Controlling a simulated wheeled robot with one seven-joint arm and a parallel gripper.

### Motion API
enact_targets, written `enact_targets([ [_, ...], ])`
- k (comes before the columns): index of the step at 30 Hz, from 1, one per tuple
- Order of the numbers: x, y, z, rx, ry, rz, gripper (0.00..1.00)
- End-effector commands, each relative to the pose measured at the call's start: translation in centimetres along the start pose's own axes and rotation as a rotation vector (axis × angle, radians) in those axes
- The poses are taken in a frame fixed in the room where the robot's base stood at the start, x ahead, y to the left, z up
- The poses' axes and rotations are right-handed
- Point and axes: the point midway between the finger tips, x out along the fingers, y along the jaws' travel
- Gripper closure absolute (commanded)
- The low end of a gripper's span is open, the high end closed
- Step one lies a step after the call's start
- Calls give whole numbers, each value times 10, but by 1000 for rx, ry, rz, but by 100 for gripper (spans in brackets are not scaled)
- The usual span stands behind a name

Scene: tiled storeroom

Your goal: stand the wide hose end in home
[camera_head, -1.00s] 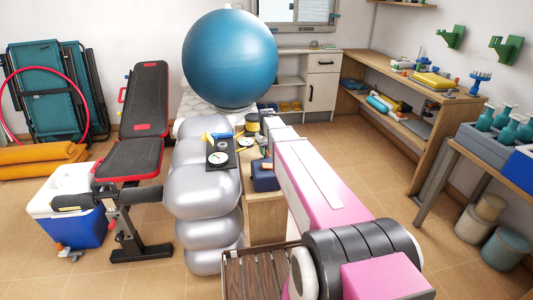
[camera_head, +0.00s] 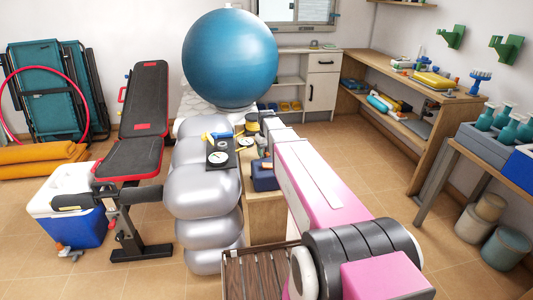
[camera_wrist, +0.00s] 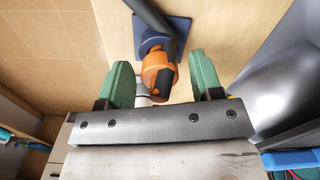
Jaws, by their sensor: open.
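In the wrist view an orange fitting with a dark end (camera_wrist: 157,72), which looks like the wide hose end, lies between the two green fingers of my gripper (camera_wrist: 163,80). The gripper is open, with gaps on both sides of the fitting. A black tube (camera_wrist: 150,15) runs from the fitting toward the top edge. Under them is a dark blue square piece (camera_wrist: 178,28) on a pale wooden top (camera_wrist: 228,40); I cannot tell whether it is the home. In the head view, my arm hides most of this spot.
A dark blue box (camera_head: 265,175) stands on the wooden cabinet (camera_head: 264,215). Silver bulging cushions (camera_head: 205,186) stand close on its left, with a dial on a dark plate (camera_head: 219,157) above. A large blue ball (camera_head: 230,58) is behind.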

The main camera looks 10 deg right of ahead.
Motion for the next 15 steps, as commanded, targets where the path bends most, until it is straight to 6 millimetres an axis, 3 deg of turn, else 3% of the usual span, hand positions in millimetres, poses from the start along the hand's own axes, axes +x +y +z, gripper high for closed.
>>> enact_targets([
  [15,-87,0,0,0,1,0,40],
])
